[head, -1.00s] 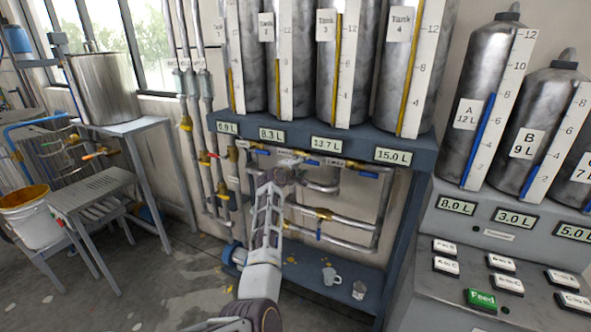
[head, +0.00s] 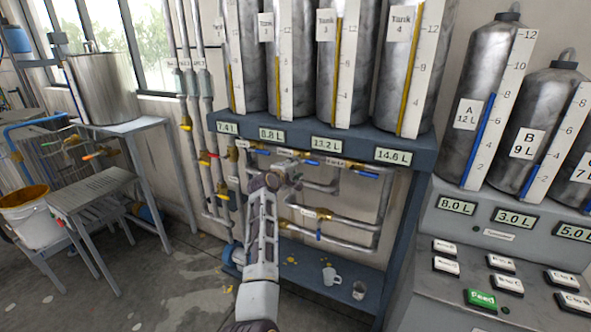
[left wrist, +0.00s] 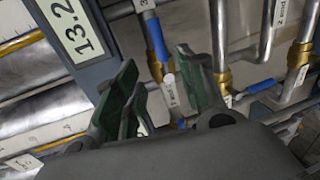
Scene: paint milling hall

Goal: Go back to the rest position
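My left arm reaches up from the bottom middle of the head view, so it is out in front of me. My left gripper (head: 291,165) is at the row of valves under the tanks, small and partly hidden by its own wrist. In the left wrist view my left gripper (left wrist: 160,85) has its green-padded fingers spread apart with nothing held between them. A blue valve handle (left wrist: 155,38) shows just beyond the fingers; I cannot tell whether a finger touches it. My right gripper is in neither view.
The tank rack (head: 420,150) with pipes and valves is close around my left gripper. A button console (head: 455,300) stands at the right. A mug (head: 331,276) is on the lower shelf. A metal table (head: 95,190) and white bucket (head: 35,220) are at the left.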

